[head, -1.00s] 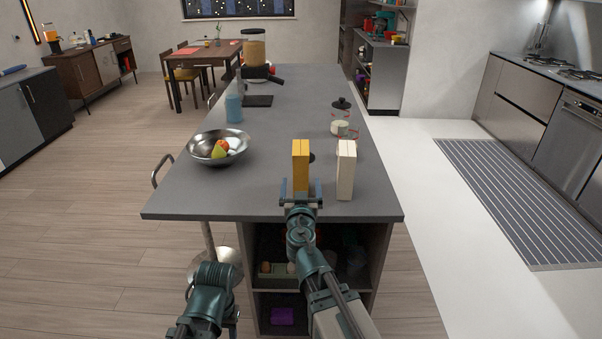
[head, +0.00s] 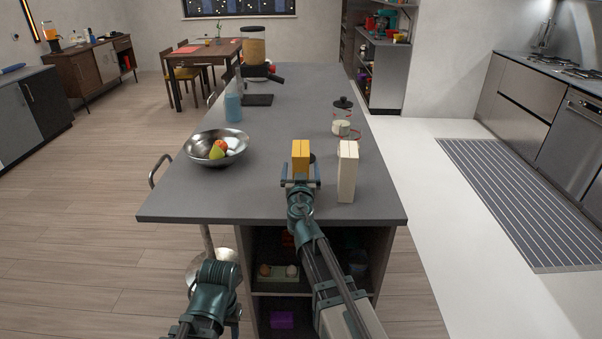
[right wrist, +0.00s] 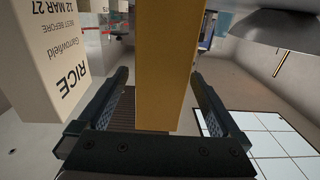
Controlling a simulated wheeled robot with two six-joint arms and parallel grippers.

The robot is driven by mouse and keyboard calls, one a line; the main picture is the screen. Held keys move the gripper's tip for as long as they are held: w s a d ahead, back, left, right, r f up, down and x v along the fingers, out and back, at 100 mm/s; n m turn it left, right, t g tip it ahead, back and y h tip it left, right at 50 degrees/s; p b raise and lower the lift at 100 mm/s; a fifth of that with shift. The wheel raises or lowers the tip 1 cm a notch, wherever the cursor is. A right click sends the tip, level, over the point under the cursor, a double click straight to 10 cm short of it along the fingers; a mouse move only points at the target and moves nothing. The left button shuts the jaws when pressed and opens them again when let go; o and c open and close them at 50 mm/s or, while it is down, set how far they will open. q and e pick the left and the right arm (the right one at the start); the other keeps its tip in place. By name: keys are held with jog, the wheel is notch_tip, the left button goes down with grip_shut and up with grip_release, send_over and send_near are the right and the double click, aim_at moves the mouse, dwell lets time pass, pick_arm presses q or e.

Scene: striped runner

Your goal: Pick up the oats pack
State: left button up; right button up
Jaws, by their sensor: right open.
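A yellow-orange pack (head: 300,151), its label not readable, stands upright near the island's front edge; I take it for the oats pack. My right gripper (head: 300,172) is at its near side and hides its lower part. In the right wrist view the open fingers (right wrist: 160,88) lie on either side of the yellow pack (right wrist: 165,75), with gaps showing on both sides. A cream pack (head: 347,172) stands just to the right; it reads RICE in the right wrist view (right wrist: 65,55). My left arm shows at lower left, its fingers out of sight.
The grey island top (head: 240,195) is clear to the left of the packs. A metal bowl (head: 217,147) of fruit stands further left. A glass jar (head: 342,112) and a mug (head: 340,128) stand behind the cream pack. Below are open shelves (head: 283,287).

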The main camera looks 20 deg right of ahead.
jog(key=x, duration=0.3)
jog(key=shift+f, duration=0.15)
jog(key=shift+s, duration=0.1)
jog(key=shift+c, duration=0.2)
grip_shut()
